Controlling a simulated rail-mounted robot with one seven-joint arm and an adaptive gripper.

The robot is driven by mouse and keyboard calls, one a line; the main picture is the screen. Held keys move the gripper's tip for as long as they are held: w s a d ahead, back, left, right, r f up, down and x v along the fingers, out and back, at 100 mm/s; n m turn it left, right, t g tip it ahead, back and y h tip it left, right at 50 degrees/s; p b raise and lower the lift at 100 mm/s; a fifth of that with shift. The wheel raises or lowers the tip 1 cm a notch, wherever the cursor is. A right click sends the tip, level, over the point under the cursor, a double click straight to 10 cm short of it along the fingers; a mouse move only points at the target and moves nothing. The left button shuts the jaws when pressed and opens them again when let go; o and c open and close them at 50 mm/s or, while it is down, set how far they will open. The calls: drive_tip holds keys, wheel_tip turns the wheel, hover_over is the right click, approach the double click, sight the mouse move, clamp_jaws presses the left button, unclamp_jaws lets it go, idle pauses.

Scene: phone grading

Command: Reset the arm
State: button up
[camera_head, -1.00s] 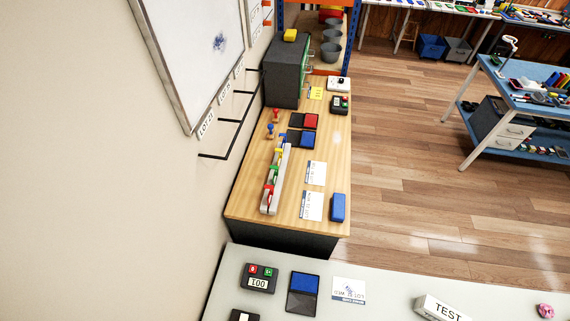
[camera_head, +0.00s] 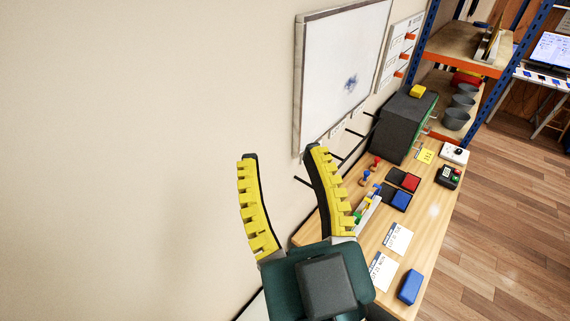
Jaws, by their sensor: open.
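My gripper (camera_head: 283,158) is in the lower middle of the head view, with its two yellow ribbed fingers spread wide apart and pointing up in the picture. Nothing is between the fingers. The gripper's dark green body is below them and hides part of the wooden bench's (camera_head: 432,222) near left corner. The right finger overlaps the bench's left edge in the picture. I cannot tell how high above the bench it is.
On the bench are a grey cabinet (camera_head: 401,128), red (camera_head: 411,182) and blue (camera_head: 401,200) ink pads, stamps, white cards (camera_head: 398,238) and a blue block (camera_head: 411,287). A whiteboard (camera_head: 342,70) hangs on the wall. The wooden floor (camera_head: 500,200) at right is open.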

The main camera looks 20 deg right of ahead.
wheel_tip(320, 180, up, 9)
drive_tip(key=p, duration=0.8)
drive_tip(key=shift+f+p, duration=0.2)
drive_tip(key=shift+p, duration=0.15)
